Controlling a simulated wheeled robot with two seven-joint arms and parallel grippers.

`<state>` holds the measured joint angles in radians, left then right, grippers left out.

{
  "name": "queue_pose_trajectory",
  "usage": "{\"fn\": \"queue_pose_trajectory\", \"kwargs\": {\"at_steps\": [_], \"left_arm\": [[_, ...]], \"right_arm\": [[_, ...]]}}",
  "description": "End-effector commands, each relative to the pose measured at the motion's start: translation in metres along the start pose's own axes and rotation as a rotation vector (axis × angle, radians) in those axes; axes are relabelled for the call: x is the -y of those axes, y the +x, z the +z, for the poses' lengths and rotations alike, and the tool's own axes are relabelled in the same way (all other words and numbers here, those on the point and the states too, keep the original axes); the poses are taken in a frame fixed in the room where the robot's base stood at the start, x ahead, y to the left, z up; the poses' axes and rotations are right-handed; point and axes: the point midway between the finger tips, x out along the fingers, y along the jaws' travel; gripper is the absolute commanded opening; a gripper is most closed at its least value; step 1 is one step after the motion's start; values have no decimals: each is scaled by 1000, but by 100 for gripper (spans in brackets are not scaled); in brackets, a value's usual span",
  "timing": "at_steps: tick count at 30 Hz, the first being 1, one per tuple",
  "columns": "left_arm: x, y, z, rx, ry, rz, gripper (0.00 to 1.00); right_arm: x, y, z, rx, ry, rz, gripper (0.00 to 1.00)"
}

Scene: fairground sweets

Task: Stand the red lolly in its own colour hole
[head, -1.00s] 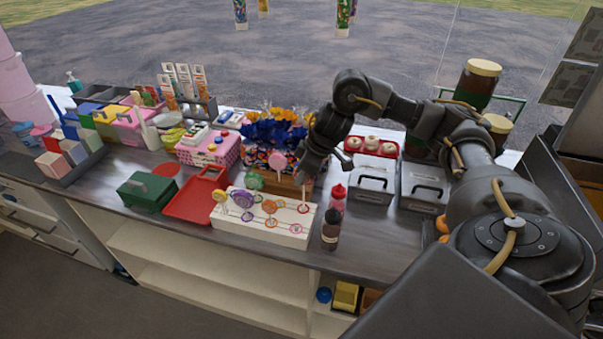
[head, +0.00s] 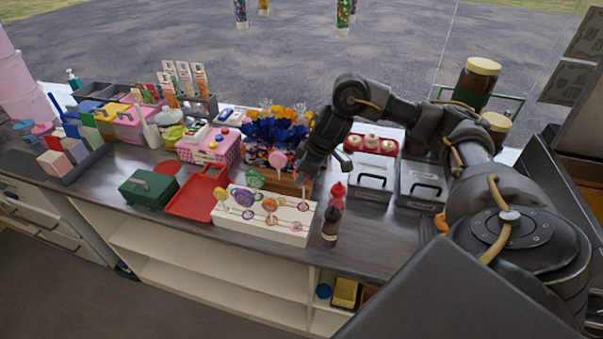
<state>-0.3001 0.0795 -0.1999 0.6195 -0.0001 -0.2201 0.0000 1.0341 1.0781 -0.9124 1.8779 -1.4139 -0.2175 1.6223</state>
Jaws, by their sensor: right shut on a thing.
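A white stand (head: 262,237) with coloured rings around its holes lies along the front of the counter. Several lollies stand in it, including an orange one (head: 269,205) and a purple one (head: 240,194). My right gripper (head: 305,181) is over the right end of the stand, shut on a thin upright stick. I take this to be the red lolly; its head is hidden by the gripper, so its colour does not show. I cannot tell whether the stick's lower end is in a hole. My left gripper is not in view.
A red bottle (head: 337,192) and a dark bottle (head: 331,224) stand just right of the stand. A pink lolly (head: 278,160) rises behind it. A red tray (head: 192,204) and a green box (head: 148,190) lie to the left.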

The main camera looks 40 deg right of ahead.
Motion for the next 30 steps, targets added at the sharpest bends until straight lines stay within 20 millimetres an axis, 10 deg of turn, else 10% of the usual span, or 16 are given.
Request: {"fn": "queue_pose_trajectory", "kwargs": {"at_steps": [30], "left_arm": [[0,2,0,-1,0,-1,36]], "right_arm": [[0,15,6,0,1,-1,0]]}}
